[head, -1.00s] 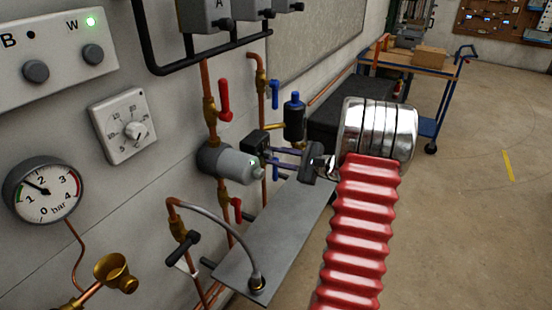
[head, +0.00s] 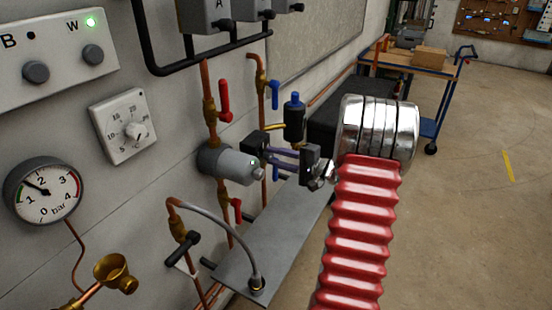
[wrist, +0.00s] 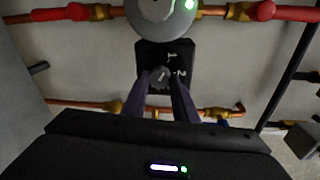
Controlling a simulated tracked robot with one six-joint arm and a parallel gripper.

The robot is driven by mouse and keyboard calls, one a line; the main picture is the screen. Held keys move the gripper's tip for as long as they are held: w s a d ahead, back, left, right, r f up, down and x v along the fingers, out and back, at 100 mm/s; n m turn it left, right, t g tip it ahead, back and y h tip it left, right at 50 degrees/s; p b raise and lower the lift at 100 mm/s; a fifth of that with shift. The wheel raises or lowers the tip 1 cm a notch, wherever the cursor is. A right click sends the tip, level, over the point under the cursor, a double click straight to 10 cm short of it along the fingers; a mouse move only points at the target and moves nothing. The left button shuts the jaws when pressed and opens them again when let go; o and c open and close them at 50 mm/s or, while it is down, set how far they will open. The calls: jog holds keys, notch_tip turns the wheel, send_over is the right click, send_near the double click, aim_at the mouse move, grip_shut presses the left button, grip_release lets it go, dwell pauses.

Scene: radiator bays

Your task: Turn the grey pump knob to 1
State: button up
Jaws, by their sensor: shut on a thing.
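The pump (head: 235,165) is a grey cylinder on the copper pipe, with a green light; it also shows at the top of the wrist view (wrist: 155,10). A black box (head: 256,143) sits on it. In the wrist view this box (wrist: 180,47) carries the white labels 1 and 2 and the small grey pump knob (wrist: 158,77). The knob has a pale pointer line, slanting up to the right; which label it meets is hard to tell. My gripper (wrist: 164,84) is shut on the knob, one dark finger on each side. In the head view my gripper (head: 272,147) hides the knob.
Red-handled valves (head: 224,98) and a blue-handled valve (head: 275,95) stand close around the pump. A grey shelf plate (head: 270,240) lies below. A pressure gauge (head: 43,190) is at left. The floor at right is open.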

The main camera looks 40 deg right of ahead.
jog(key=shift+a+f, duration=0.25)
jog(key=o, duration=1.1)
jog(key=shift+d+r, duration=0.15)
jog(key=v, duration=1.3)
jog(key=shift+s+d, duration=0.15)
jog(key=shift+s, duration=0.25)
